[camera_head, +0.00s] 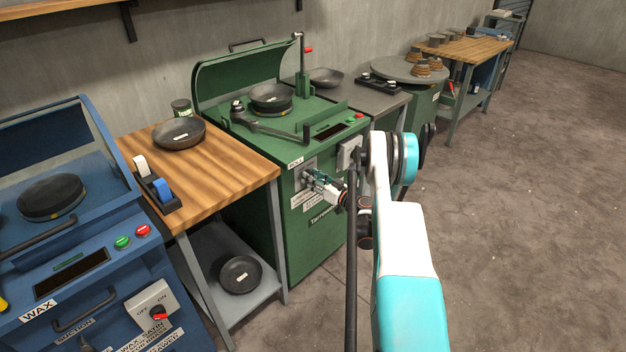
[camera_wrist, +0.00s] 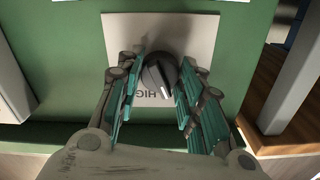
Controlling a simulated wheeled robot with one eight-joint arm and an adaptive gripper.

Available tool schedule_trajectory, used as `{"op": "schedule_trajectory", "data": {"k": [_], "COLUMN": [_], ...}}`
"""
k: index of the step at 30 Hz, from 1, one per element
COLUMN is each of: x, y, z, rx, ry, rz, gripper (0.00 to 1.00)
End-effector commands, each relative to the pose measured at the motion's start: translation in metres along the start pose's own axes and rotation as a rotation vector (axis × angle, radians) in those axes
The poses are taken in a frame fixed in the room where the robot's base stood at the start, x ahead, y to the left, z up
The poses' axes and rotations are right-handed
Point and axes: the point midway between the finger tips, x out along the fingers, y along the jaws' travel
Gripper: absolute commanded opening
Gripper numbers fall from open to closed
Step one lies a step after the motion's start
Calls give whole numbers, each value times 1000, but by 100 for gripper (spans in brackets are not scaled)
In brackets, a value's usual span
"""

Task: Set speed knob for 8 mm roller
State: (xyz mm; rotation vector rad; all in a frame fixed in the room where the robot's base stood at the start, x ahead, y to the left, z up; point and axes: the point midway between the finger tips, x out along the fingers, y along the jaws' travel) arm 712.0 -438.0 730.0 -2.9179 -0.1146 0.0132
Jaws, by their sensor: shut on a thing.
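In the wrist view, a dark round speed knob (camera_wrist: 158,72) sits on a light plate (camera_wrist: 188,32). Upside-down lettering beginning "HIG" shows beside the knob, partly covered by my fingers. The knob's pale pointer line slants toward the lower right there. My gripper (camera_wrist: 162,78) has its teal-padded fingers on both sides of the knob, shut on it. In the head view my gripper (camera_head: 309,177) is at the machine's front and hides the knob.
Another switch plate (camera_head: 349,152) is to the right, close to my arm. A wooden-topped table (camera_head: 240,165) stands left of the machine, with a blue WAX machine (camera_head: 75,270) beyond it. Open concrete floor (camera_head: 520,220) lies to the right.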

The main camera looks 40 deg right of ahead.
Motion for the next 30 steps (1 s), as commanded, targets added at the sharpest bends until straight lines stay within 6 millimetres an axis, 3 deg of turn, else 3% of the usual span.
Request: {"op": "schedule_trajectory", "data": {"k": [30], "x": [0], "y": [1], "z": [0], "rx": [883], "ry": [1], "rz": [1], "gripper": [11]}}
